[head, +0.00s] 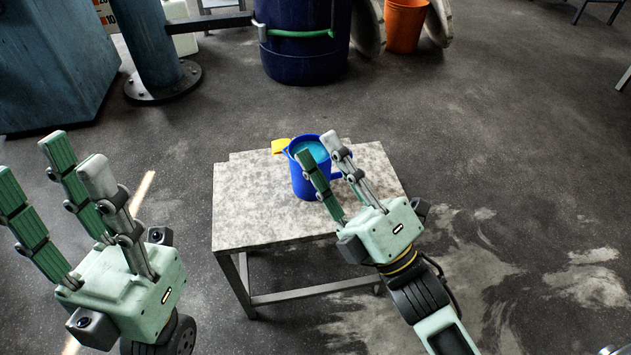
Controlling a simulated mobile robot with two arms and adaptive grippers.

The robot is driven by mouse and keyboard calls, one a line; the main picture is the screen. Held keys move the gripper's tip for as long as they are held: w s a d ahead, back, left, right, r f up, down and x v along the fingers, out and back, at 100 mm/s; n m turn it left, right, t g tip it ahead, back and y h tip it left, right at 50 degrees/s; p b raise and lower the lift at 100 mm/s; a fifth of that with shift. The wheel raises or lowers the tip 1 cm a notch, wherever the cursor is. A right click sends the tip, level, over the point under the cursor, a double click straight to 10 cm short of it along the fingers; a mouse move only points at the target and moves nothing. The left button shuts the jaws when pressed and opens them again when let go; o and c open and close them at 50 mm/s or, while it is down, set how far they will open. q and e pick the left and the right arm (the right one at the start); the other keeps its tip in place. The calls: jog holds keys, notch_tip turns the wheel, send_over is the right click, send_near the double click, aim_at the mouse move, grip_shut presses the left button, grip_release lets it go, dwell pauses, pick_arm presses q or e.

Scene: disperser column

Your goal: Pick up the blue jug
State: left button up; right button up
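The blue jug (299,181) stands upright near the back middle of a small grey table (255,212). Light blue liquid or a light blue inside shows at its top, and its handle is on the right. My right gripper (322,150) is in front of the jug and hides part of its right side. My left gripper (60,165) is open and empty, left of the table.
A yellow object (280,146) lies beside the jug at the table's back edge. A large dark blue barrel (305,55) and an orange bucket (404,25) stand behind. A blue column with a round base (155,50) is at the back left. Floor right of the table is clear.

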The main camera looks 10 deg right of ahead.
jog(key=w+d+f+n+g+h, duration=0.1)
jog(key=w+d+f+n+h, duration=0.2)
jog(key=f+n, duration=0.1)
jog(key=w+d+f+n+g+h, duration=0.1)
jog(key=w+d+f+n+h, duration=0.2)
jog(key=f+n, duration=0.2)
jog(key=w+d+f+n+g+h, duration=0.1)
jog(key=w+d+f+n+h, duration=0.2)
jog(key=f, duration=0.5)
jog(key=shift+w+d+f+n+g+h, duration=0.2)
jog(key=shift+d+n+g+h, duration=0.15)
jog(key=shift+n, duration=0.45)
jog(key=shift+w+f, duration=0.1)
jog(key=shift+w, duration=0.15)
jog(key=shift+w+a, duration=0.1)
jog(key=shift+w, duration=0.35)
jog(key=w+b, duration=0.1)
jog(key=w, duration=0.1)
jog(key=w+a, duration=0.1)
jog(key=w, duration=0.1)
jog(key=w+b, duration=0.1)
jog(key=w, duration=0.1)
jog(key=shift+a+f+b, duration=0.25)
jog(key=shift+a+b, duration=0.05)
jog(key=shift+b, duration=0.05)
jog(key=shift+c, duration=0.2)
grip_shut()
